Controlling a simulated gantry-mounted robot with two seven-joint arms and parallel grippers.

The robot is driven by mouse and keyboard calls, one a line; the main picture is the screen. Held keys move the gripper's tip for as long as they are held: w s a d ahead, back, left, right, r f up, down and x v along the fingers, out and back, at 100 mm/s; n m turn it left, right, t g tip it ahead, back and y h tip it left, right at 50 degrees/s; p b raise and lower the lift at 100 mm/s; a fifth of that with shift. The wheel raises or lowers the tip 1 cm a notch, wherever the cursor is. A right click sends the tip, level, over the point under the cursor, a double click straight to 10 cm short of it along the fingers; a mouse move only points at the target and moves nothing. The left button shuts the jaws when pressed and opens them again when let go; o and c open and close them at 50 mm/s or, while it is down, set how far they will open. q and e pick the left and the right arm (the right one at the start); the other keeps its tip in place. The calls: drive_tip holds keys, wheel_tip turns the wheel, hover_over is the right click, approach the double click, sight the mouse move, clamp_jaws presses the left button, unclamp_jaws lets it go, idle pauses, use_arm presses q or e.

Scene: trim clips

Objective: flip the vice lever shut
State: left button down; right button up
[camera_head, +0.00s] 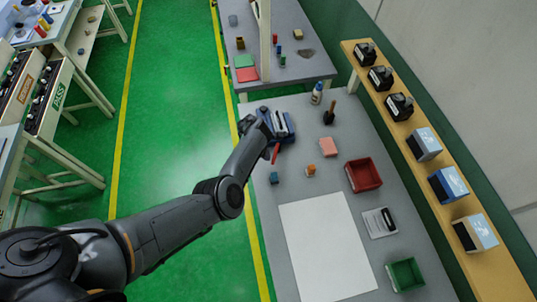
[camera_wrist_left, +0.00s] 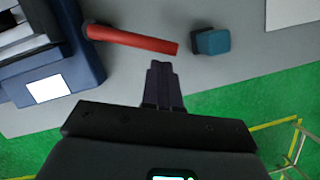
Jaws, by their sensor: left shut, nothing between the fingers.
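The blue vice (camera_head: 289,122) stands near the far left edge of the grey workbench, with grey jaws on top. Its red lever (camera_head: 276,153) sticks out from the vice toward the near side. In the left wrist view the lever (camera_wrist_left: 135,40) lies across the top middle, and the vice body (camera_wrist_left: 75,60) is at the left with a white label. My left gripper (camera_wrist_left: 163,66) is shut and empty, its fingertips just below the lever's free end with a small gap in the picture. In the head view, the wrist partly covers the vice. My right gripper is not in view.
A teal block (camera_wrist_left: 211,40) lies just beyond the lever's end. An orange block (camera_head: 310,170), a pink block (camera_head: 328,147), a red tray (camera_head: 350,178) and a bottle (camera_head: 316,94) are on the bench. A white sheet (camera_head: 325,250) covers the near part.

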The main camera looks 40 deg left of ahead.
use_arm(q)
drive_tip(key=a+p+v, duration=0.1)
drive_tip(key=p+v, duration=0.2)
drive_tip(key=v, duration=0.8)
drive_tip(key=shift+s+a, duration=0.2)
drive_tip(key=shift+a, duration=0.2)
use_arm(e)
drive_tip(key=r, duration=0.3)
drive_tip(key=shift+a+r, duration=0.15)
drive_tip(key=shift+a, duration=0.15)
use_arm(q)
drive_tip(key=shift+f, duration=0.15)
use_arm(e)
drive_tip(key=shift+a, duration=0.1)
